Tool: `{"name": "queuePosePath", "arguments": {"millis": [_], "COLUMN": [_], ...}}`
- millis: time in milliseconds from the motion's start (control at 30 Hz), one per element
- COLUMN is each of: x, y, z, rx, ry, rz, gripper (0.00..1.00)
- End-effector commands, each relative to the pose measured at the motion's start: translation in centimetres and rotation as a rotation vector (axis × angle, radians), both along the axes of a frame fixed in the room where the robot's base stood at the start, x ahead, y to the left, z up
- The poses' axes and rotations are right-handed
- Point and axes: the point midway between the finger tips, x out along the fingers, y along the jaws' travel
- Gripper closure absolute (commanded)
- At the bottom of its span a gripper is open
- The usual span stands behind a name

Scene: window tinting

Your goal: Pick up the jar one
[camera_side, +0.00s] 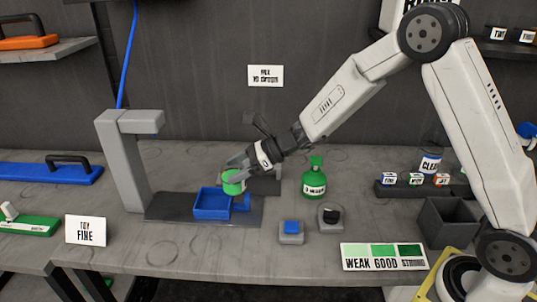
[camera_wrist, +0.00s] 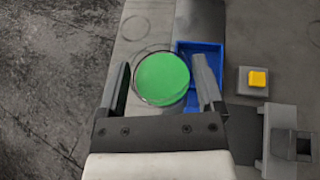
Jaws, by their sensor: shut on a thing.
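In the wrist view the jar (camera_wrist: 161,79) shows as a green disc between the two fingers of my gripper (camera_wrist: 161,85). The gripper is shut on the jar. The jar's underside is hidden, so I cannot tell whether it touches the surface below.
The blue tray (camera_side: 211,213) sits on a dark plate (camera_side: 165,207) beside a grey post (camera_side: 123,165). A green pump bottle (camera_side: 314,182) stands to the right. A blue button block (camera_side: 291,230) and a black-knobbed block (camera_side: 331,217) are in front. An empty dark bin (camera_side: 447,222) is at right.

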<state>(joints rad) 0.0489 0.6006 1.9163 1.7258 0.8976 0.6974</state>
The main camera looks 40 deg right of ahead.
Motion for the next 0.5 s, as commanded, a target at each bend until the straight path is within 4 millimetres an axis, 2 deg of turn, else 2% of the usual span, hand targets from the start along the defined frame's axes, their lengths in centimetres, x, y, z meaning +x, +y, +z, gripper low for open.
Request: {"name": "queuePosePath", "arguments": {"millis": [233,500], "x": [-3.2,-5.0], "y": [-0.6,-0.9], "z": [1.5,2.3], "rx": [0.0,0.0], "ry": [-0.001,-0.002], "rz": [-0.002,0.0], "gripper": [0.76,0.76]}}
